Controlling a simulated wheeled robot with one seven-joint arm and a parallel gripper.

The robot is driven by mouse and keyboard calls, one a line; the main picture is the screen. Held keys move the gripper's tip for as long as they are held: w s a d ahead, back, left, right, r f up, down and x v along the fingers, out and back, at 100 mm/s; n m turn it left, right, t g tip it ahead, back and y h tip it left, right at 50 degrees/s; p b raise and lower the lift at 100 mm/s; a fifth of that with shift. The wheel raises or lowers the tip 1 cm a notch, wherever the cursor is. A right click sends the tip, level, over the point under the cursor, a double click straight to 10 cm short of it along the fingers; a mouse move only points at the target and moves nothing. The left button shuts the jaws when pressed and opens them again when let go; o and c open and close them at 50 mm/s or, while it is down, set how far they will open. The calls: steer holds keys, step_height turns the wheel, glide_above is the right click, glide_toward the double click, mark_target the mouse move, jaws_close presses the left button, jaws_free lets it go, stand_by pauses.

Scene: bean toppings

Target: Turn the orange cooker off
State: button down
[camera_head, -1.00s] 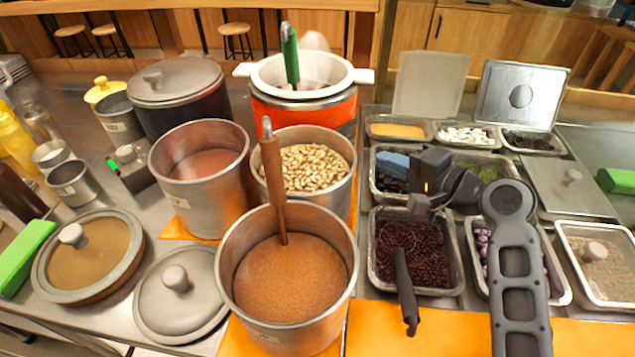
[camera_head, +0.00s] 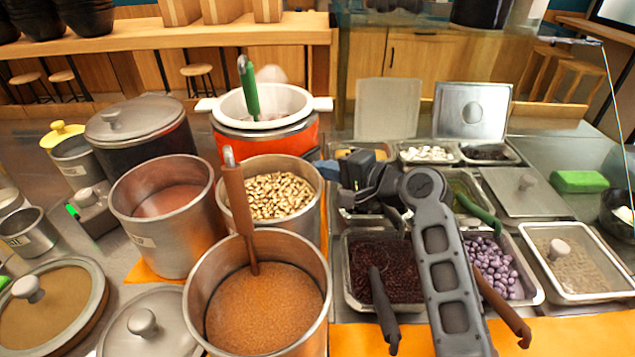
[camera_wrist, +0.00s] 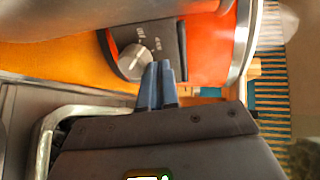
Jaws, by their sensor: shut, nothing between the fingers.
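The orange cooker (camera_head: 290,143) stands at the back centre, with a white inner pot (camera_head: 285,103) and a green-handled ladle (camera_head: 249,88) in it. In the wrist view the cooker's orange side (camera_wrist: 215,62) carries a dark control panel with a round silver knob (camera_wrist: 135,61). My gripper (camera_wrist: 160,68) is shut and empty, its blue-grey fingertips close to the knob's right edge; I cannot tell whether they touch it. In the head view my gripper (camera_head: 326,170) is by the cooker's lower right, where the knob is hidden.
A pot of beans (camera_head: 277,195) and a larger pot of brown filling (camera_head: 262,300) stand in front of the cooker. Two upright lids (camera_head: 388,108) stand behind the trays.

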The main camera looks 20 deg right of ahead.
steer(key=shift+f, duration=0.3)
stand_by(0.6)
steer(key=shift+s+a+f+p, duration=0.15)
steer(key=shift+s+a+p, duration=0.15)
steer(key=shift+p, duration=0.2)
stand_by(0.4)
steer(key=shift+p+v, duration=1.15)
steer(key=shift+v, duration=1.8)
steer(key=shift+d+f, duration=0.15)
steer(key=shift+f, duration=0.05)
